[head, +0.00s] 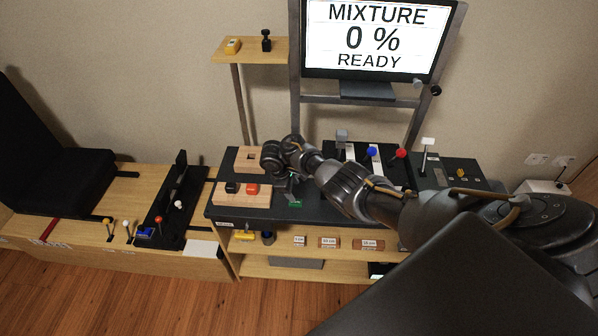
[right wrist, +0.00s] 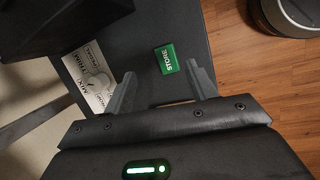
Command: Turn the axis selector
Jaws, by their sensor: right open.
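No part is readably labelled as the axis selector in these views. A small yellow knob (head: 460,172) sits on the dark panel at the right of the desk in the head view. My right gripper (head: 289,182) is open and empty above the desk's front part; it also shows in the right wrist view (right wrist: 160,80). The green STORE block (right wrist: 168,59) appears between its fingers, below them. My left gripper is out of view.
Wooden blocks, with black and red buttons (head: 252,189) on the nearer one, lie left of my right gripper. Levers with blue and red knobs (head: 400,154) stand behind my right arm. A screen (head: 376,40) reads MIXTURE 0 % READY. A lower side bench (head: 75,230) is at left.

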